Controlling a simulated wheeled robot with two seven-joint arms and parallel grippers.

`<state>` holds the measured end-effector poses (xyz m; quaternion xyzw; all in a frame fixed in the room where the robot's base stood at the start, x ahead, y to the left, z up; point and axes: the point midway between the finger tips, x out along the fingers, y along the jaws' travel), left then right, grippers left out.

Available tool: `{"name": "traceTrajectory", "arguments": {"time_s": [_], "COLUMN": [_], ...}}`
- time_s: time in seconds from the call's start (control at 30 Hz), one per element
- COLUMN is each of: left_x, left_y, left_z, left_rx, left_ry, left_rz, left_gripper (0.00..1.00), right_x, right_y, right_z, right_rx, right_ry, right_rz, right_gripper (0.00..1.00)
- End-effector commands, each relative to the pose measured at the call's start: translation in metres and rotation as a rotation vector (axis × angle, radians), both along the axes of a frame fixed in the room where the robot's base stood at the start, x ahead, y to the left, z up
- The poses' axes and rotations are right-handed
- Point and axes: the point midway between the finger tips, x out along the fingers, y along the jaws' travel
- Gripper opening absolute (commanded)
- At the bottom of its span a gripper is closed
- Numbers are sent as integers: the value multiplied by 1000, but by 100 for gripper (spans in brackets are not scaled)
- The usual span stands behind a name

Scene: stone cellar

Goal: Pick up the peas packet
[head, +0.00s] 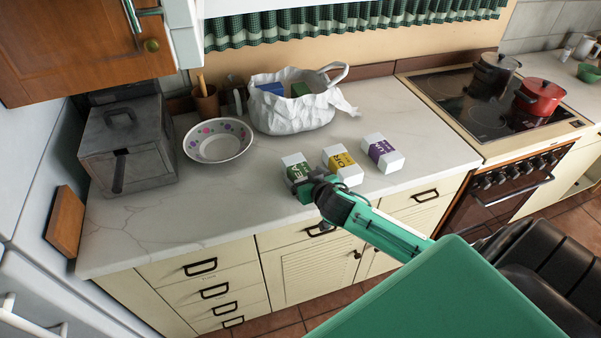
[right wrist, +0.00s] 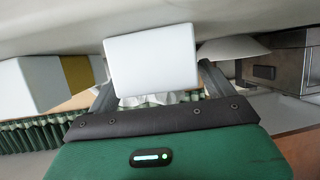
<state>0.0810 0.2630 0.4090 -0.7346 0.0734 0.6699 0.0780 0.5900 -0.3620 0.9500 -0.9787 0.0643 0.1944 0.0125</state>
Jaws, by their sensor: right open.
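The peas packet (head: 296,168) is a white box with a green label, partly readable, standing near the front edge of the counter (head: 225,185). My right gripper (head: 312,184) is at its near side and hides part of it. In the right wrist view, the packet's plain white face (right wrist: 150,60) fills the space between the two open fingers, one at each side. I cannot tell whether they touch it. My left gripper is not in view.
A yellow-labelled packet (head: 342,165) stands close to the right, with a purple-labelled packet (head: 382,153) beyond. Behind are a white bag (head: 295,115) and a spotted bowl (head: 217,139). A metal box (head: 127,145) stands left, a stove (head: 490,112) right. The counter's left front is clear.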

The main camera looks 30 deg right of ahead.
Motion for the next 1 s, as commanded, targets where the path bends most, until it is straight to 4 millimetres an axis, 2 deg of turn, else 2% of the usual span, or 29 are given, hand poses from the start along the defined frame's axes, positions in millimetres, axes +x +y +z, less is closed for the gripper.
{"name": "traceTrajectory", "arguments": {"time_s": [0.13,0.47,0.7,0.77,1.0], "left_x": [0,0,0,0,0], "left_y": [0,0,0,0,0], "left_z": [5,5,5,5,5], "left_rx": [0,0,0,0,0], "left_ry": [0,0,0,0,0], "left_rz": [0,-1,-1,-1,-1], "left_gripper": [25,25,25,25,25], "right_x": [14,18,17,17,18], "right_y": [-2,-2,-2,-2,-2], "right_z": [-5,-9,-8,-8,-7], "right_rx": [0,0,1,1,0], "right_ry": [0,1,1,1,-1], "right_rz": [0,0,0,0,1], "right_gripper": [85,84,36,26,26]}}
